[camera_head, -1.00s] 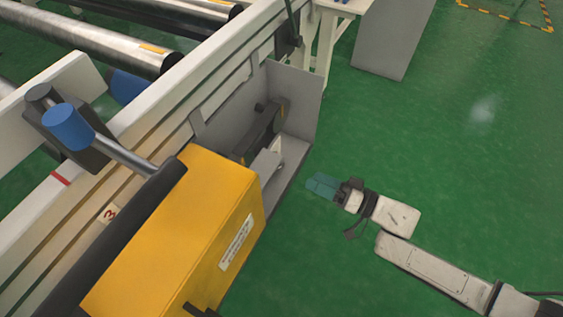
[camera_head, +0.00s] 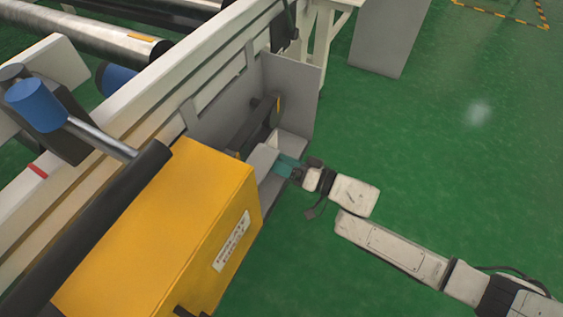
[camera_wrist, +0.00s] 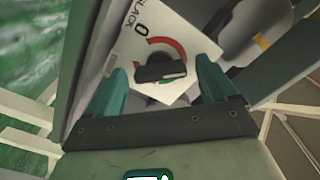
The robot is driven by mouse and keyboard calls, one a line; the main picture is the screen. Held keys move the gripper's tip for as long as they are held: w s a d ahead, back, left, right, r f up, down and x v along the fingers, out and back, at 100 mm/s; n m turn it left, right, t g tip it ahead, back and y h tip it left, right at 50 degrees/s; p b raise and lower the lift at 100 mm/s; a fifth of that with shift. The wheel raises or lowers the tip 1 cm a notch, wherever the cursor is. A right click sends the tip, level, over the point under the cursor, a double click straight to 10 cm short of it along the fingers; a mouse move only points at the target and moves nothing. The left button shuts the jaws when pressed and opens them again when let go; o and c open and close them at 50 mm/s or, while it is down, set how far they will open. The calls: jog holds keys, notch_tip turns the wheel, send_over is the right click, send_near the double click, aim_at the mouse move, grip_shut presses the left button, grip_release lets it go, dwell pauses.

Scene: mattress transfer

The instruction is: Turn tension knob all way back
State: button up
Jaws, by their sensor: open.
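The tension knob (camera_wrist: 160,73) shows in the wrist view as a dark bar, roughly level in the picture. My gripper (camera_wrist: 163,76) is open, with one teal finger to the left of the knob and one to the right. Gaps show between knob and fingers; depth to the knob is hard to judge. In the head view my gripper (camera_head: 285,165) reaches into the grey bracket (camera_head: 290,95), and the knob is hidden.
A yellow box (camera_head: 165,225) stands close to the left of my gripper. A white rail (camera_head: 190,75) and metal rollers (camera_head: 125,38) lie behind. A blue-ended lever (camera_head: 38,104) rises at left. Green floor (camera_head: 460,170) is open to the right.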

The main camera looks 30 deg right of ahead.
jog(key=c, duration=1.1)
jog(key=shift+o, duration=0.2)
jog(key=shift+n, duration=0.3)
jog(key=n, duration=0.4)
jog(key=shift+n, duration=0.3)
jog(key=n, duration=0.5)
jog(key=shift+s, duration=0.1)
jog(key=n+b, duration=0.1)
jog(key=n, duration=0.4)
jog(key=shift+a+n, duration=0.1)
jog(key=shift+n, duration=0.3)
jog(key=shift+n+b, duration=0.55)
jog(key=shift+n, duration=1.65)
